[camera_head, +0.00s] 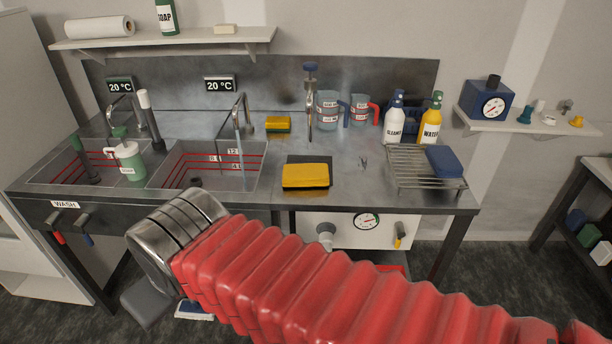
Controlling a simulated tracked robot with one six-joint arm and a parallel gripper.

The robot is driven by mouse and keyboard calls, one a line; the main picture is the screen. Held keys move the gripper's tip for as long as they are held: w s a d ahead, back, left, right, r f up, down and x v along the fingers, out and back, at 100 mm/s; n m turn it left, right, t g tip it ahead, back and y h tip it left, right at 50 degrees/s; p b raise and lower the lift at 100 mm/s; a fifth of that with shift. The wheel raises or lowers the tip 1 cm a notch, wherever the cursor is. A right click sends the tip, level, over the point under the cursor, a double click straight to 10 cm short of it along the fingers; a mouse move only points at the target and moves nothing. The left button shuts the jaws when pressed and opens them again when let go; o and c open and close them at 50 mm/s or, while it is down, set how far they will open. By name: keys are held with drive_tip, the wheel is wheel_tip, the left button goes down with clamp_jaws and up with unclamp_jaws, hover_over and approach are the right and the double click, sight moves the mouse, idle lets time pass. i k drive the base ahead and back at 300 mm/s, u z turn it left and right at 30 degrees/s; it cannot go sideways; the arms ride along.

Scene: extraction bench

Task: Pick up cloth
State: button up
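I cannot tell for sure which thing is the cloth. A flat yellow pad (305,175) with a dark edge lies on the steel bench near its front, partly over a dark patch; it may be a folded cloth or a sponge. A blue pad (445,161) rests on the wire rack (408,172) at the right. A smaller yellow and dark block (278,124) sits at the back by the splashback. My red ribbed arm ends in a metal wrist at my gripper (165,240), low in front of the bench, left of the yellow pad. Its fingers cannot be made out.
Two sinks (210,165) with taps fill the bench's left half; a green jug (128,160) stands there. Measuring cups (328,110), a white bottle (394,118) and a yellow bottle (431,118) stand at the back right.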

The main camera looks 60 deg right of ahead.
sight(307, 175)
drive_tip(key=i, duration=1)
